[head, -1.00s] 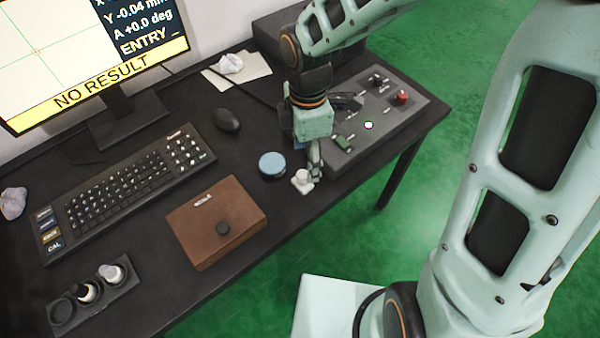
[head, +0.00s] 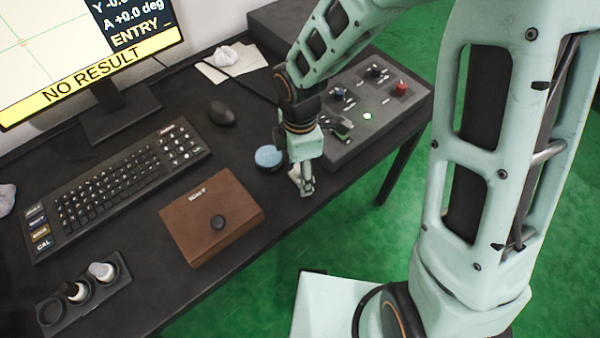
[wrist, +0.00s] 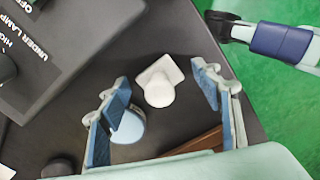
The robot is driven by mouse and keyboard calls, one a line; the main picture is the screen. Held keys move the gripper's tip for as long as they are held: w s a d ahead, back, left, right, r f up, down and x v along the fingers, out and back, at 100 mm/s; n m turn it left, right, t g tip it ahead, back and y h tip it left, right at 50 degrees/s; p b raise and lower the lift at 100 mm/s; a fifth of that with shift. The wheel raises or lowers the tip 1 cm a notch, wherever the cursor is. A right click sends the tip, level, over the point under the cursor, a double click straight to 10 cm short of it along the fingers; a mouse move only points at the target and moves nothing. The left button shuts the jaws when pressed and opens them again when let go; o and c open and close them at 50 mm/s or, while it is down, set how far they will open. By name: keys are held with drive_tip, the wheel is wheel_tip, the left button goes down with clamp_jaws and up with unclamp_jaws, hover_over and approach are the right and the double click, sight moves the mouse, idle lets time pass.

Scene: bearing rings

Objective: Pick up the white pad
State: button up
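The white pad (wrist: 160,80) has a squarish base and a rounded knob, and sits on the dark desk. In the wrist view it lies between the two fingers of my gripper (wrist: 163,78), with space on both sides. My gripper is open and empty. In the head view my gripper (head: 304,182) is low over the desk near its front edge. There the white pad (head: 294,173) is partly hidden by the fingers.
A blue round disc (head: 268,156) sits close to the left finger. A brown box (head: 190,232) with a black knob lies left of my gripper. A grey control panel (head: 365,128) stands behind. The desk edge is close, with green floor beyond.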

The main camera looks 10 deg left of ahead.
drive_tip(key=c, duration=1.1)
drive_tip(key=shift+r, duration=0.15)
drive_tip(key=shift+c, duration=0.2)
